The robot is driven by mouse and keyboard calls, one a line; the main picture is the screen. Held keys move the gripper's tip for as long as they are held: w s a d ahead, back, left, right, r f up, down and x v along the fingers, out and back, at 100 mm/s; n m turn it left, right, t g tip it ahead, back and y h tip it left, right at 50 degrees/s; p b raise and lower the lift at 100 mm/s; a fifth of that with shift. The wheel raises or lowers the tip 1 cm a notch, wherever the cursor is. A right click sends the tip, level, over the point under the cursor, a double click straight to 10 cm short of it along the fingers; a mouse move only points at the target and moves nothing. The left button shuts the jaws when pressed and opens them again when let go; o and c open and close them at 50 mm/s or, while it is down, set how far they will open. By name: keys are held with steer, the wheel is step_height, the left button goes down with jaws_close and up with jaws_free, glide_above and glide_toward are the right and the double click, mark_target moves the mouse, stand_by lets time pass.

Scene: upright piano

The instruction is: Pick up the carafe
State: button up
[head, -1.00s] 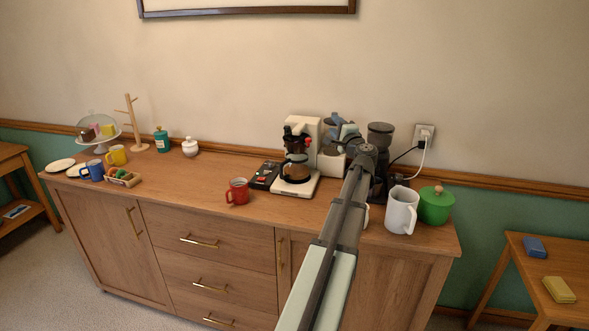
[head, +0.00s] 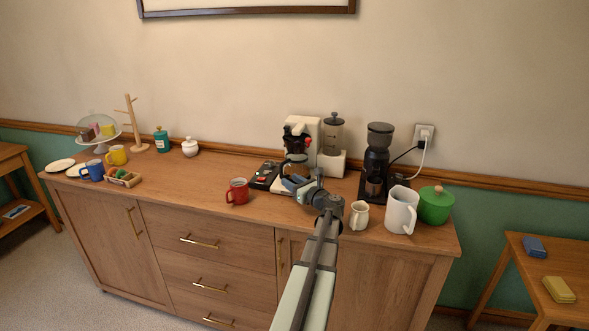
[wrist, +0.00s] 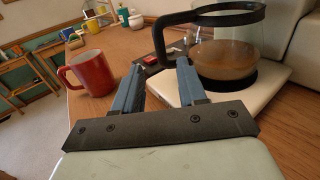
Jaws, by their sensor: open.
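The carafe (head: 297,169) is glass with a black handle and brown coffee in it. It sits on the cream base of the coffee maker (head: 304,129). In the wrist view the carafe (wrist: 226,60) is at the upper right, with its handle reaching left and down toward my fingers. My gripper (wrist: 160,72) is open, with its two blue fingers in front of the handle. The handle's lower part shows between and beyond the fingertips; I cannot tell if they touch. In the head view my gripper (head: 289,184) partly covers the carafe's lower front.
A red mug (head: 237,191) stands left of the coffee maker, beside a dark tray (head: 265,176). A small cream jug (head: 359,215), a white pitcher (head: 401,210) and a green pot (head: 436,205) stand right. A black grinder (head: 377,160) is behind. The counter's left middle is clear.

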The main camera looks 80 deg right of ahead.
mark_target(282, 175)
steer(key=shift+x, duration=3.6)
steer(key=shift+s+d+f, duration=0.1)
steer(key=shift+c, duration=0.4)
jaws_close()
